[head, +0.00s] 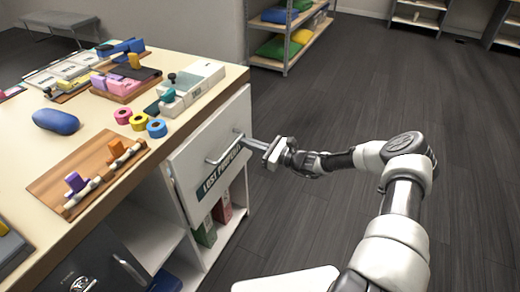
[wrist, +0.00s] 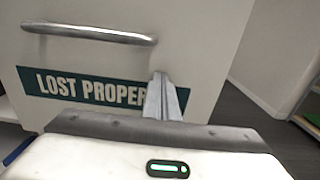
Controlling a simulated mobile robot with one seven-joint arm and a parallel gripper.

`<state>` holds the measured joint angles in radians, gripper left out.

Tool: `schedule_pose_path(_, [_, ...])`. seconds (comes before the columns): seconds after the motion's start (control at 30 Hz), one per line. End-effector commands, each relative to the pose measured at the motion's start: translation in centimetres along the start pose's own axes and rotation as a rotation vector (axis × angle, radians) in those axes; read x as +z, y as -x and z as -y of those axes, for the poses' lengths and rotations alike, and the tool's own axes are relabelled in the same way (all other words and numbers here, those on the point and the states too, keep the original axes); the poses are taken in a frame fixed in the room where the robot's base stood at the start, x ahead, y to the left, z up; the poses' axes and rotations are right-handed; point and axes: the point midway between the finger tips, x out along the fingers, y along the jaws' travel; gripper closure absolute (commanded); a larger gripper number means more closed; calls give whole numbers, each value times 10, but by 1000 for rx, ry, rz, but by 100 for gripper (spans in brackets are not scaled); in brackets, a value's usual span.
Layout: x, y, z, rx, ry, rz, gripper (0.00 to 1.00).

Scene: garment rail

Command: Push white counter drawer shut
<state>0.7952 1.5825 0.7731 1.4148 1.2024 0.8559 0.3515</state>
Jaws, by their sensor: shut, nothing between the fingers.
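The white drawer front (head: 212,150) is at the right end of the counter, under its top. It has a metal bar handle (head: 222,154) and a dark green label reading "LOST PROPER…". The drawer front fills much of the wrist view (wrist: 205,45), with the handle (wrist: 88,33) at upper left. My gripper (head: 243,137) is shut and empty, its fingertips at the drawer front beside the handle's right end. In the wrist view the fingers (wrist: 161,92) cover the end of the label. I cannot tell whether they touch, or whether the drawer stands out slightly.
The counter top (head: 120,215) carries tape rolls (head: 138,121), a blue oval object (head: 56,121) and a wooden board (head: 88,173). Open shelves with binders (head: 222,208) are below the drawer. A metal rack (head: 287,45) stands behind. Dark floor to the right is clear.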

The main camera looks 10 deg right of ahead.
Motion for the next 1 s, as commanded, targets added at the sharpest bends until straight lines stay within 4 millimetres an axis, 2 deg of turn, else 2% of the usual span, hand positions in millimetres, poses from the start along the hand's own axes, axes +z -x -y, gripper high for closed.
schedule_pose_path(0.13, [-1,-16,0,1,0,0,100])
schedule_pose_path(0.4, [1,-25,1,-2,0,0,100])
schedule_pose_path(0.77, [2,-27,2,-3,1,2,100])
schedule_pose_path(1.0, [2,-12,3,0,2,1,100])
